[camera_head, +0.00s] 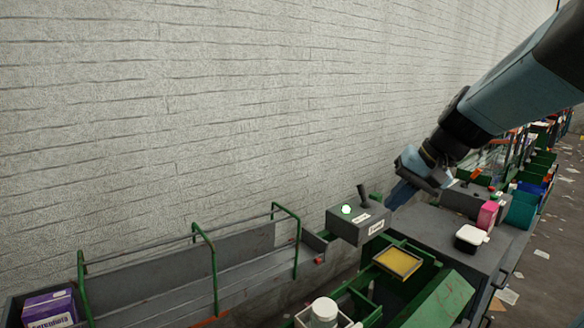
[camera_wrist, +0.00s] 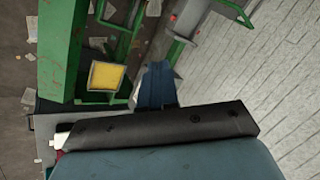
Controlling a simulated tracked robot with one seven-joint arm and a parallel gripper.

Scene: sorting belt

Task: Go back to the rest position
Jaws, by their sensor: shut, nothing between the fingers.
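My gripper (camera_head: 401,194) hangs at the end of my arm on the right side of the head view. Below the fingers in that view are the dark edge and blue body of my wrist.
A yellow tray (camera_head: 397,262) sits by green chutes. A pink box (camera_head: 487,215) and a white-lidded container (camera_head: 470,238) stand on the grey bench (camera_head: 440,236). A grey belt (camera_head: 245,282) with green rails runs left to a purple box (camera_head: 49,308). A brick wall rises behind.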

